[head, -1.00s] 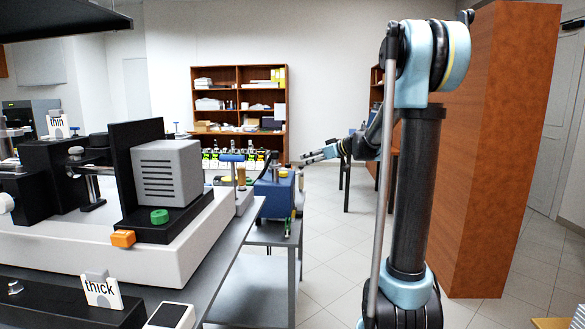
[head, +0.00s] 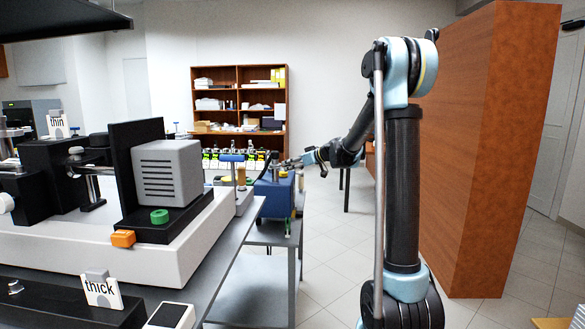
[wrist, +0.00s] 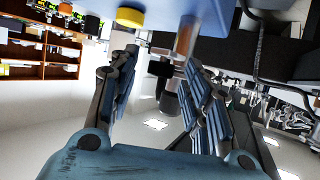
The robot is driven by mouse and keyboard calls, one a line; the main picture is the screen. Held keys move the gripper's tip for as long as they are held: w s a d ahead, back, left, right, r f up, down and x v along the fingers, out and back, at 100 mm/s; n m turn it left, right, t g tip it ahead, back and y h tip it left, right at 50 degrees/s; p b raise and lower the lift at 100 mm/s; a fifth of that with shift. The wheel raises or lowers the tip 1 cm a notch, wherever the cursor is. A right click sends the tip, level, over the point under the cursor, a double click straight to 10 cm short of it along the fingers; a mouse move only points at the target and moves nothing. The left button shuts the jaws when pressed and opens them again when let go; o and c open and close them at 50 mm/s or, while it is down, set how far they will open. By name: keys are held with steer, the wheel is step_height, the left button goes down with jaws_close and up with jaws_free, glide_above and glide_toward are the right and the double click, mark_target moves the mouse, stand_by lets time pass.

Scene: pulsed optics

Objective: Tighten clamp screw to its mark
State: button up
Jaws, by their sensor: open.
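My gripper (head: 290,162) reaches left to the blue box (head: 273,196) at the bench's right end. In the wrist view my gripper (wrist: 157,62) is open, its two fingers spread wide with nothing gripped. The blue box (wrist: 170,14) fills the top of that view. A yellow cap (wrist: 130,17) and a copper-coloured cylinder (wrist: 187,37) stick out from it near the fingertips. A blue T-shaped handle (head: 232,158) stands left of the box. I cannot tell which part is the clamp screw, and I see no mark.
A white instrument base (head: 120,245) with a grey vented housing (head: 167,172) fills the left bench. Signs read "thick" (head: 101,291) and "thin" (head: 58,125). A lower grey shelf (head: 255,285) lies beside the bench. A tall wooden cabinet (head: 490,150) stands right of my arm.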

jaws_close()
steer(key=shift+s+a+m+t+h, duration=0.15)
steer(key=shift+m+t+h, duration=0.4)
steer(key=shift+m, duration=0.1)
steer(key=shift+s+a+m+t+h, duration=0.1)
steer(key=shift+m+t+h, duration=0.35)
steer(key=shift+m+t, duration=0.15)
steer(key=shift+s+a+m+t+h, duration=0.1)
steer(key=shift+m+t+h, duration=0.35)
steer(key=shift+m+h, duration=0.3)
steer(key=shift+s+a+m+t+h, duration=0.15)
steer(key=shift+m+t+h, duration=0.55)
steer(key=shift+m+h, duration=0.4)
